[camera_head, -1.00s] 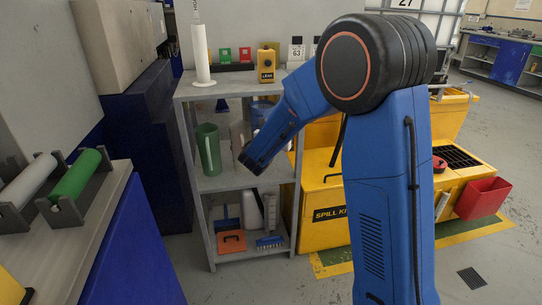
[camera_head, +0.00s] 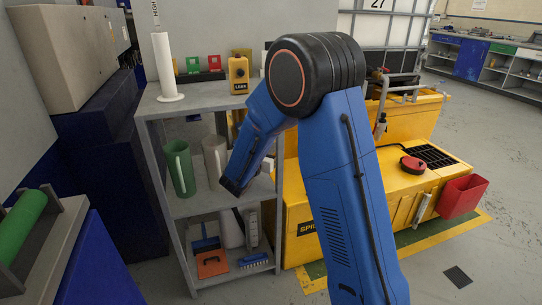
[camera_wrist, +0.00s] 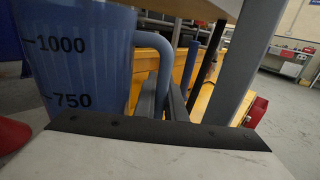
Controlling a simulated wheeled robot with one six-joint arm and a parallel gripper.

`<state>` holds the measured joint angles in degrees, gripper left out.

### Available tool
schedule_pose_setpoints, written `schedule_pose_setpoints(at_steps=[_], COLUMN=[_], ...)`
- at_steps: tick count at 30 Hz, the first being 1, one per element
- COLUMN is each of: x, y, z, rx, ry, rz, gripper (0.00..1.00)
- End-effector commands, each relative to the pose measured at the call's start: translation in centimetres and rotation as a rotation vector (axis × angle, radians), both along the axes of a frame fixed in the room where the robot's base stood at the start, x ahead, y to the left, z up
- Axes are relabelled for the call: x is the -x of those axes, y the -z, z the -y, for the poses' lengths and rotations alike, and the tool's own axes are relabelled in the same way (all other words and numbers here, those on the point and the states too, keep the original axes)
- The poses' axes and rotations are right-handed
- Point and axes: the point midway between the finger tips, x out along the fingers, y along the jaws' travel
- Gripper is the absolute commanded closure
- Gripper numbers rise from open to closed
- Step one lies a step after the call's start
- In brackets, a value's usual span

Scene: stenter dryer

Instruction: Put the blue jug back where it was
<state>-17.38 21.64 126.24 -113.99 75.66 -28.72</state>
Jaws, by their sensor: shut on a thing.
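The blue jug (camera_wrist: 80,60) fills the left of the wrist view, upright, with dark marks 1000 and 750. My gripper (camera_wrist: 165,98) is shut on the jug's handle (camera_wrist: 165,55). In the head view my arm reaches into the middle level of the grey shelf unit (camera_head: 205,205). My wrist there hides my gripper and the jug almost wholly. A green jug (camera_head: 180,170) and a pale grey jug (camera_head: 214,160) stand on that level, left of my wrist. Whether the blue jug's base touches the shelf cannot be seen.
A shelf post (camera_wrist: 247,70) stands close to the right of my gripper, with a board overhead. A yellow spill kit chest (camera_head: 310,210) stands right of the shelves. The top board holds a white cylinder (camera_head: 165,65) and a yellow device (camera_head: 238,72). Brushes lie below.

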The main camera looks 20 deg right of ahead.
Motion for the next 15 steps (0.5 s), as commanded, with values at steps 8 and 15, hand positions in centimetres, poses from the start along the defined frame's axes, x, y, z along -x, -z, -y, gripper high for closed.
schedule_pose_setpoints(at_steps=[8, 15], x=[0.0, 0.0], y=[2.8, 3.6], z=[0.0, 0.0], rx=[0.002, 0.001], ry=[0.0, -0.001], rz=[-0.002, 0.002], gripper=[1.0, 1.0])
